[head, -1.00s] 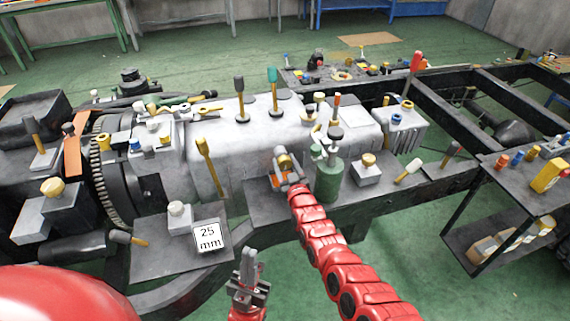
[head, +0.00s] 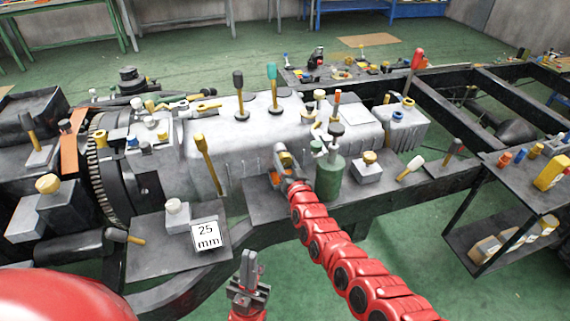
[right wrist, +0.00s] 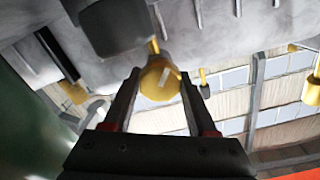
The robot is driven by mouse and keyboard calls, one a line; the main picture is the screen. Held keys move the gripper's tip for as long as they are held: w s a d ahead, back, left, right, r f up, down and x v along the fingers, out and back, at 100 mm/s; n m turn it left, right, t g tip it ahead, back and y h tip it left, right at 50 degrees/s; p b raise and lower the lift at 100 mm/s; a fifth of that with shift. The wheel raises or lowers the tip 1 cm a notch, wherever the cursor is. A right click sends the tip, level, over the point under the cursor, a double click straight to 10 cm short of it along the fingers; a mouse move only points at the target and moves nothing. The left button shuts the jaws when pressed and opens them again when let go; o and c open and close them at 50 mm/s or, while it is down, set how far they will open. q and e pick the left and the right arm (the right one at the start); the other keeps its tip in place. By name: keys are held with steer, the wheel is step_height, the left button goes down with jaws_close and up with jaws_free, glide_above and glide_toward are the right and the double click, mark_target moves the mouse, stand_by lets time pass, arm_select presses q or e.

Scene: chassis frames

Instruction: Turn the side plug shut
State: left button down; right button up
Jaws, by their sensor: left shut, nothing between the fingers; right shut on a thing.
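The side plug (right wrist: 158,76) is a round brass-coloured knob with a pale stripe on its face, in the right wrist view. It sits at the side of the grey gearbox casing (head: 240,140). My right gripper (right wrist: 160,85) is shut on the plug, one finger on each side of it. My left gripper (head: 249,262) is shut and empty, low in front of the bench, apart from everything.
A green canister (head: 329,180) stands close to the right of my right gripper. A yellow-handled tool (head: 207,160) leans at the left. A "25 mm" sign (head: 207,236) stands on the front plate. A dark cart (head: 500,200) is at the right. Green floor is clear in front.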

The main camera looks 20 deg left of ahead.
steer(key=m+b, duration=0.1)
steer(key=m, duration=0.1)
steer(key=m+b, duration=0.1)
steer(key=shift+f+m+b, duration=0.35)
steer(key=shift+m, duration=0.05)
steer(key=m+b, duration=0.4)
steer(key=shift+b, duration=0.3)
steer(key=shift+r+m+b, duration=0.25)
steer(key=shift+m+b, duration=0.6)
steer(key=shift+m, duration=0.35)
steer(key=o, duration=1.4)
steer(key=shift+c, duration=0.2)
steer(key=shift+s, duration=0.1)
